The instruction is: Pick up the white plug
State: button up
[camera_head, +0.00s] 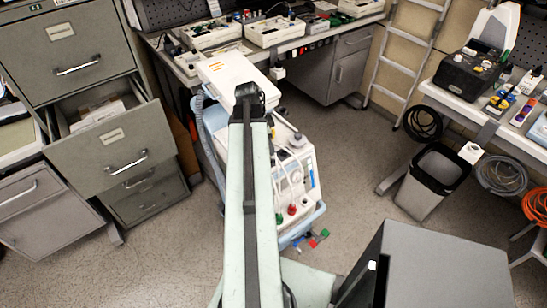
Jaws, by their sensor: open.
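I cannot single out the white plug with certainty. A small white block (278,73) sits at the front edge of the back workbench, just right of a large white box. Another small white piece (470,152) shows at the right rim of the waste bin. Either is too small to identify surely as a plug. My pale green arm rises through the middle of the view to a black joint in front of the white box. My gripper's fingers are not visible, and nothing held can be seen.
A white and blue medical machine (297,180) stands partly behind my arm. Grey cabinets with an open drawer (110,140) are at left. A grey box (440,265) stands front right. Floor (345,160) between is clear.

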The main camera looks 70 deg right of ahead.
jog(key=b+x, duration=0.4)
jog(key=x, duration=0.1)
jog(key=shift+r, duration=0.15)
grip_shut()
notch_tip(320, 180, up, 10)
jog(key=p, duration=1)
jog(key=shift+r, duration=0.15)
